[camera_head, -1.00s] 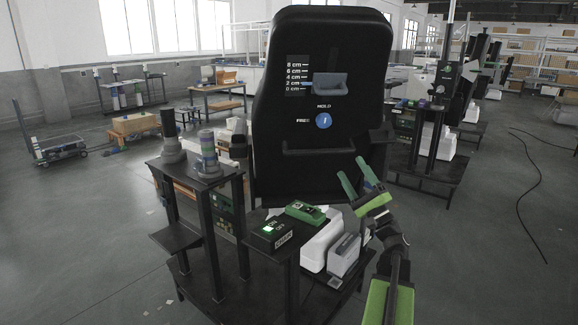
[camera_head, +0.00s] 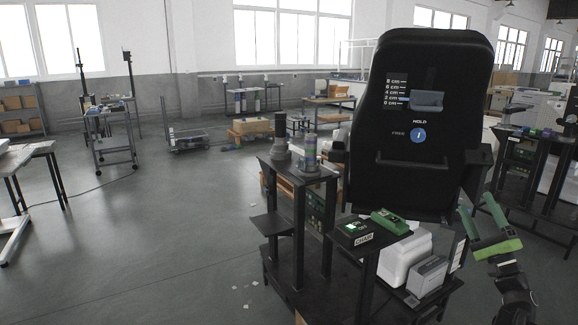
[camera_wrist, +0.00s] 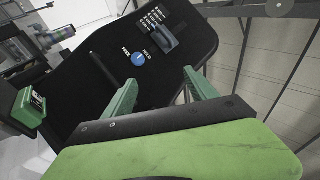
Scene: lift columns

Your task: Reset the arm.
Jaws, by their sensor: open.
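My gripper (camera_head: 481,212) is at the lower right in the head view, in front of the right edge of a black chair-like backrest panel (camera_head: 420,185). Its two green fingers are spread apart with nothing between them. In the wrist view my gripper (camera_wrist: 160,92) also shows open, with the black panel (camera_wrist: 75,95) beyond the fingers. The panel carries a grey slider (camera_head: 427,101) beside a centimetre scale, and a blue round knob (camera_head: 418,135) between the words FREE and HOLD. The slider sits near the 2 cm mark.
A black stand (camera_head: 298,235) with stacked cylinders is left of the panel. Open floor (camera_head: 150,240) lies to the left. A cart (camera_head: 108,135) stands farther back.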

